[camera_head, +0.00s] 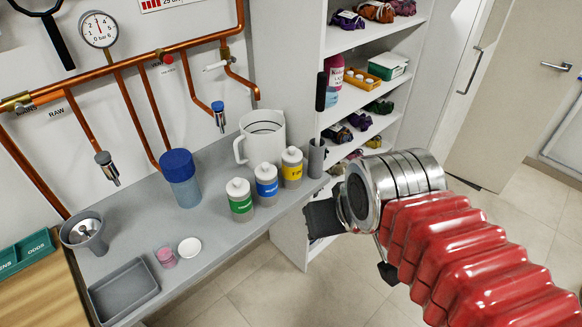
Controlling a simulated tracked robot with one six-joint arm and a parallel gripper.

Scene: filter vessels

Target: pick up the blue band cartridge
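The blue band cartridge (266,186) stands upright on the grey bench, white on top with a blue band around its middle. It stands between the green band cartridge (239,201) on its left and the yellow band cartridge (292,169) on its right, with small gaps. My gripper (322,218) is the dark piece at the end of my red-sleeved arm, right of the cartridges and past the bench's front edge. It touches none of them. Its fingers are seen edge-on, so their opening is hidden.
A white jug (261,137) stands behind the cartridges, and a blue-capped vessel (180,180) to their left. A grey tray (123,290), pink cup (166,257), white disc (190,247) and grey funnel cup (84,232) are further left. Shelves (357,121) rise at the right. Copper pipes run behind.

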